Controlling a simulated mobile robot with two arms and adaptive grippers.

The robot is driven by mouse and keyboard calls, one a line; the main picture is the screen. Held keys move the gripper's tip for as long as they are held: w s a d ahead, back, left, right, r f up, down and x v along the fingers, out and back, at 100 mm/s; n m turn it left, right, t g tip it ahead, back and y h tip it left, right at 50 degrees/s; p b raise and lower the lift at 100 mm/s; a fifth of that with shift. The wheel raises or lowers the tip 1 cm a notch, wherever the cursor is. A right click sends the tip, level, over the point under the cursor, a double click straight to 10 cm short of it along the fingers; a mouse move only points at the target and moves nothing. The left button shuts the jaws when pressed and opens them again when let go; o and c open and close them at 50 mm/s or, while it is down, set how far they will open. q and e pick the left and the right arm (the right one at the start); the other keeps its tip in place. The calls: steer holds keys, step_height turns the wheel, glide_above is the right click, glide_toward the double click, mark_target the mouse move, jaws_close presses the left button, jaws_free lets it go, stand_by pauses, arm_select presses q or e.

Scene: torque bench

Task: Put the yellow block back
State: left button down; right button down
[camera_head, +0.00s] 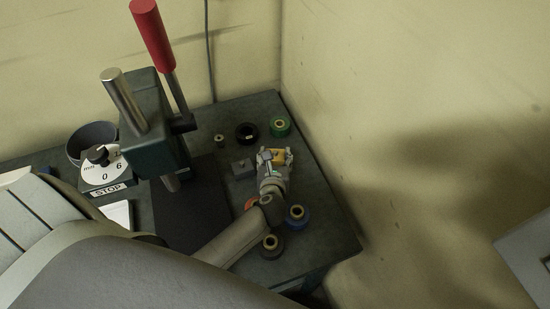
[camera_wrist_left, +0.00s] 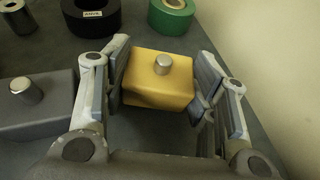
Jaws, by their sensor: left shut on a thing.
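The yellow block (camera_wrist_left: 158,84), with a small metal knob on top, sits between the fingers of my left gripper in the left wrist view. My left gripper (camera_wrist_left: 160,85) is shut on its two sides. In the head view the yellow block (camera_head: 278,155) shows partly at the tip of my left gripper (camera_head: 275,157), over the right part of the bench. I cannot tell whether the block touches the bench top. My right gripper is not in view.
A grey block (camera_head: 242,168) with a knob stands just left of the gripper. Black (camera_head: 247,133), green (camera_head: 280,126) and blue (camera_head: 297,216) rolls stand around it. A press with a red handle (camera_head: 152,35) stands left. A wall closes the right side.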

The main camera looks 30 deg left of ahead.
arm_select(q)
steer(key=shift+w+f, duration=0.15)
steer(key=shift+f, duration=0.05)
steer(key=c, duration=0.9)
jaws_free()
steer(key=shift+f, duration=0.25)
steer(key=shift+o, duration=0.2)
steer(key=shift+r, duration=0.15)
steer(key=b+v, duration=0.1)
steer(key=v, duration=1)
steer(key=shift+s+d+r, duration=0.1)
steer(key=shift+s+d, duration=0.1)
steer(key=shift+s, duration=0.4)
steer(key=shift+r, duration=0.1)
